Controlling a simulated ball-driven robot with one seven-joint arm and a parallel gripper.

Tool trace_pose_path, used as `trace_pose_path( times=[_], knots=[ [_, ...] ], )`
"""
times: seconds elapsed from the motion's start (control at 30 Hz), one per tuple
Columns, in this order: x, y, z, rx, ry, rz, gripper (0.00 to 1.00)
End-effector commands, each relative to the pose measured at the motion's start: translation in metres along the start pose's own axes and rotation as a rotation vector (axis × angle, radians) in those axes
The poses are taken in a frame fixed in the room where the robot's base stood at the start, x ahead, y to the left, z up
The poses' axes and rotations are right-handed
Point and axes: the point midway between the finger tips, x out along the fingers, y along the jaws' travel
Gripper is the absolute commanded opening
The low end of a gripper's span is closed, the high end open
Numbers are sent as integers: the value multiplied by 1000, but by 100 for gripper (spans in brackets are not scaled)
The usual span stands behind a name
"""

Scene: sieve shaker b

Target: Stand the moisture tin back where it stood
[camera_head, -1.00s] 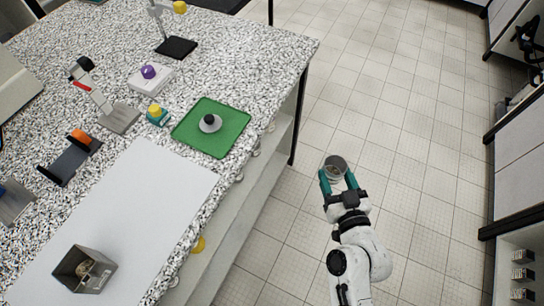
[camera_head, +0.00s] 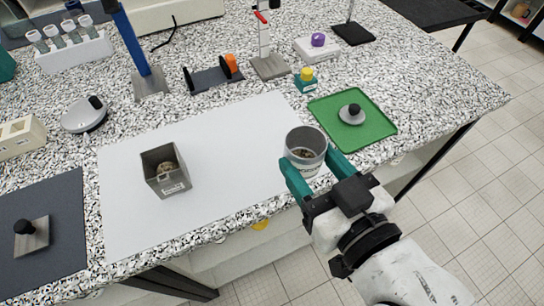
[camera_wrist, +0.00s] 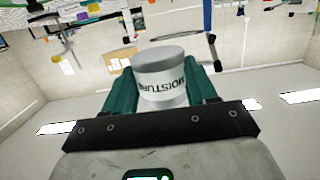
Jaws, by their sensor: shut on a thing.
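The moisture tin (camera_head: 306,150) is a round grey metal cup with a white label and some brown material inside. My gripper (camera_head: 318,175) is shut on it, with teal fingers on both sides, and the tin looks upright. In the head view it overlaps the right part of the white mat (camera_head: 235,140) and the bench front edge. I cannot tell its height above the mat. In the wrist view the tin (camera_wrist: 160,75) sits between the fingers, and its label reads "MOISTURE".
A square grey tin (camera_head: 166,170) with brown material stands on the white mat. A green mat (camera_head: 375,122) with a black-knobbed grey disc (camera_head: 351,114) lies to the right. A teal block with a yellow top (camera_head: 306,80) stands behind. The mat between the tins is clear.

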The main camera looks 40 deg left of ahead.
Motion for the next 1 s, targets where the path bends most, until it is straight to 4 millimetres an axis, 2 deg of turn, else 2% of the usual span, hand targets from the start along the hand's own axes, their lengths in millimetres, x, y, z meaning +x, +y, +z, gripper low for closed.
trace_pose_path(
  times=[0.03,0.3,0.5,0.87,1.0],
  knots=[
    [13,-1,4,0,-1,-4,18],
    [77,-5,22,0,-3,-2,18],
    [108,-5,54,1,-3,0,18],
    [131,-6,74,1,-1,1,18],
    [133,-6,94,3,-3,3,18]
  ],
)
